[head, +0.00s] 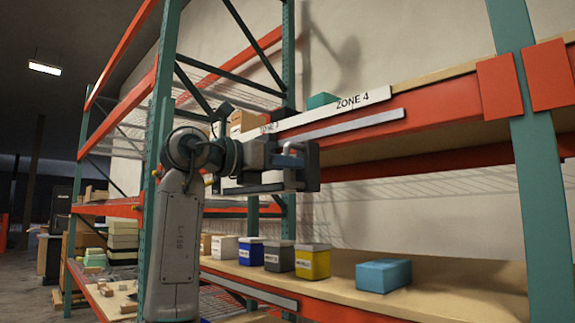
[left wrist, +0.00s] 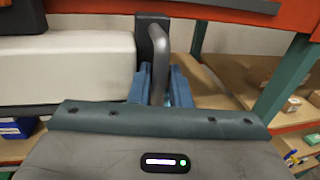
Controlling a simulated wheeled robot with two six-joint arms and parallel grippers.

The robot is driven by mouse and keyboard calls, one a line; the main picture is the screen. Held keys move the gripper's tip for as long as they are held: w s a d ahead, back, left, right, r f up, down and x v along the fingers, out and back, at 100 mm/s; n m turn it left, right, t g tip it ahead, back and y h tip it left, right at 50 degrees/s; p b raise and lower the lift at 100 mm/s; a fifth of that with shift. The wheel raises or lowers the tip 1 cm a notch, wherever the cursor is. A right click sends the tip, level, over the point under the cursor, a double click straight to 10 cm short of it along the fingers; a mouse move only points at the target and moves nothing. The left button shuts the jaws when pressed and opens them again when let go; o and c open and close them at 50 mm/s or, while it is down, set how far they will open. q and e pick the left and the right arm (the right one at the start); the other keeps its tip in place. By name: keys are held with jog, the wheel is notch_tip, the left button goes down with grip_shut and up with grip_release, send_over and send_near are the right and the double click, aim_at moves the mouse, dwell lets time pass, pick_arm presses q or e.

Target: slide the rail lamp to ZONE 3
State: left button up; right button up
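The rail lamp, with a white body (left wrist: 80,68), a dark end plate and a grey curved handle (left wrist: 160,62), is in the left wrist view. The dark end block (head: 312,165) and handle show in the head view, below the orange upper beam. My left gripper (left wrist: 160,88) has its blue fingers on both sides of the handle, apparently touching it. In the head view my left gripper (head: 284,158) hides much of the lamp. The ZONE 3 label (head: 270,128) is partly hidden behind my arm; the ZONE 4 label (head: 352,102) is clear to its right. My right gripper is out of view.
A light grey rail strip (head: 345,125) runs along the upper beam. The lower shelf holds several bins, including a yellow bin (head: 313,262) and a teal box (head: 383,276). A green upright (head: 545,190) stands at right. Space below the upper beam right of the lamp looks clear.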

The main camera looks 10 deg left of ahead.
pick_arm(q)
jog(key=b+v, duration=0.3)
jog(key=v, duration=0.7)
jog(key=shift+s+a, duration=0.25)
